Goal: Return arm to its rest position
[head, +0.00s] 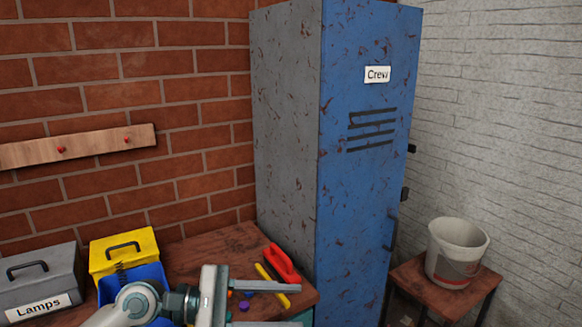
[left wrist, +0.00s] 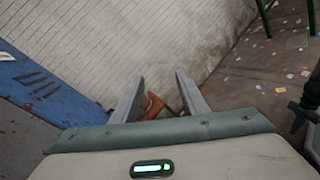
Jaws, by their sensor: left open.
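My left arm comes in at the bottom of the head view, over the wooden table. Its gripper (head: 298,305) points right, with its two grey fingers spread apart and nothing seen between them. In the left wrist view the gripper (left wrist: 160,82) is also open, its fingers apart against the white wall and floor beyond. A small brown surface (left wrist: 153,104) shows beyond the fingers, mostly hidden.
A red-handled tool (head: 281,262), yellow toolbox (head: 124,250), blue bin (head: 133,279) and grey "Lamps" box (head: 42,282) crowd the arm. A bucket (head: 456,252) stands on a small stand at right.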

